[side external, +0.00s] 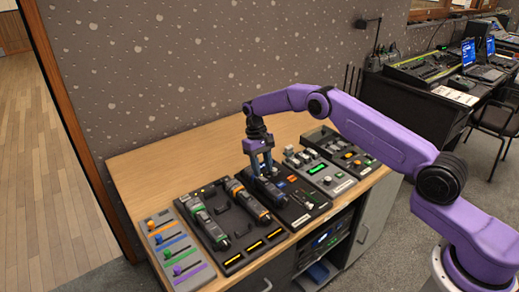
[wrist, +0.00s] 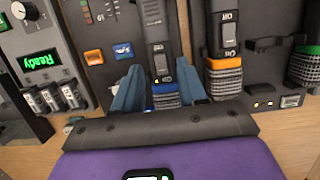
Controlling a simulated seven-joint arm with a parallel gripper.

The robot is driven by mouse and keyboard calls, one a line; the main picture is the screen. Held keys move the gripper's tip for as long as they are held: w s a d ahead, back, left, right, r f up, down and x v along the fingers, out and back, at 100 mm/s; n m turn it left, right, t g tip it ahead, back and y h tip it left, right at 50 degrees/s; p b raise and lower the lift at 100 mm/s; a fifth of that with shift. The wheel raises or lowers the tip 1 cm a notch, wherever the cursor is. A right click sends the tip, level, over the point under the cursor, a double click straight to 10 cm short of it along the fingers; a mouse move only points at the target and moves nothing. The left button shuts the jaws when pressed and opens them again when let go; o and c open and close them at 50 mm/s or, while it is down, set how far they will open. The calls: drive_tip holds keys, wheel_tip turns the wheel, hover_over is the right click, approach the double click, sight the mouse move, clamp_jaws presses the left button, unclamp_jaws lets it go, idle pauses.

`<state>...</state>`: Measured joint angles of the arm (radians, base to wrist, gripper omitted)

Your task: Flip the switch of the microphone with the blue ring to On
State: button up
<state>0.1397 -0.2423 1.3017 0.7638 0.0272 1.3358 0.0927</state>
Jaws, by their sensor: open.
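The microphone with the blue ring (wrist: 164,88) lies between my gripper's fingers in the wrist view. Its dark body (wrist: 155,20) runs away toward the top, and its dark mesh head is at the near end. Its switch (wrist: 161,63) sits between two white labels just beyond the ring; I cannot tell its position for certain. My gripper (wrist: 160,76) is open, one blue finger on each side of this microphone. In the side view my gripper (side external: 261,168) points down over the dark panel (side external: 312,212), partly hiding the microphone; contact is unclear.
A microphone with an orange ring (wrist: 225,64) lies close to the right in the wrist view, and one with a green ring (wrist: 310,49) lies farther right. A unit with a green display (wrist: 42,60) stands left. A fader panel (side external: 180,252) occupies the table's left end.

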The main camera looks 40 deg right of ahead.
drive_tip(key=v, duration=0.9)
drive_tip(key=shift+r, duration=0.15)
